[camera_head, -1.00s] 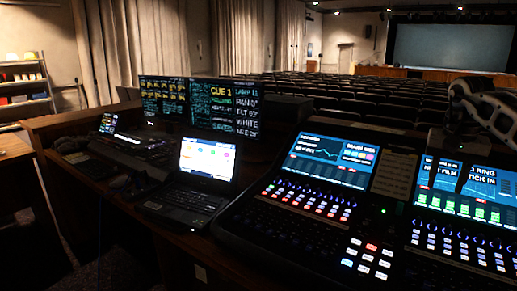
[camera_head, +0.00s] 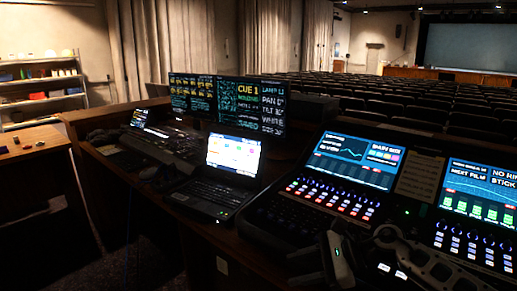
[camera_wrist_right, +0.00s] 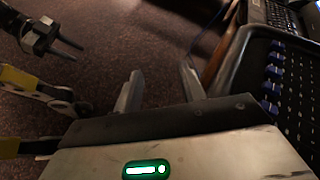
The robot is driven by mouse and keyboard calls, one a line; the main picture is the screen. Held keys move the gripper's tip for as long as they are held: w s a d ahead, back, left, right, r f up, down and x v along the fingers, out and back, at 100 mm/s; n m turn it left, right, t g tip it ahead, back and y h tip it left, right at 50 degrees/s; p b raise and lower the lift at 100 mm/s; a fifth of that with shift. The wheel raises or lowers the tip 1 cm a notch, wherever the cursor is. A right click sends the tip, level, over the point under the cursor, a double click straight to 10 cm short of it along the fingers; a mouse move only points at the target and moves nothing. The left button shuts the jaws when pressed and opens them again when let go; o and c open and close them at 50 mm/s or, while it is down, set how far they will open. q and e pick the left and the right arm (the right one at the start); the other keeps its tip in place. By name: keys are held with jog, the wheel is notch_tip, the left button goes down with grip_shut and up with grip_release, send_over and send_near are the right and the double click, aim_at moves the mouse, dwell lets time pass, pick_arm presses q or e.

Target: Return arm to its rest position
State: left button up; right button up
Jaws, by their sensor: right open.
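My right gripper (camera_head: 322,264) is low in the head view, in front of the near edge of the mixing console (camera_head: 262,228), with its arm reaching in from the right. In the right wrist view its two fingers (camera_wrist_right: 160,84) stand apart with nothing between them, over the dark floor (camera_wrist_right: 140,40) beside the console's edge. My left gripper (camera_wrist_right: 70,48) shows at the upper left of the right wrist view, its two prongs apart and empty. It does not show in the head view.
A laptop (camera_head: 225,180) stands open left of the console, with a wide monitor (camera_head: 228,103) behind it. A side table (camera_head: 30,150) and shelf (camera_head: 45,85) are at the left. Rows of seats (camera_head: 400,100) lie beyond the desk. Open floor lies left of the desk.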

jog(key=s+a+m+t+y, duration=0.4)
jog(key=a+m, duration=0.3)
jog(key=m, duration=0.3)
jog(key=s+d+f+n+t+h, duration=0.2)
jog(key=s+d+f+n+h, duration=0.4)
jog(key=n, duration=0.8)
jog(key=s+d+f+n+t+h, duration=0.2)
jog(key=s+d+f+n+h, duration=0.5)
jog(key=s+f+n, duration=0.5)
jog(key=s+n, duration=0.2)
jog(key=shift+s+f+n+h, duration=0.25)
jog(key=shift+f+n+h, duration=0.05)
jog(key=shift+n+h, duration=0.1)
jog(key=shift+d, duration=0.1)
jog(key=shift+c, duration=0.4)
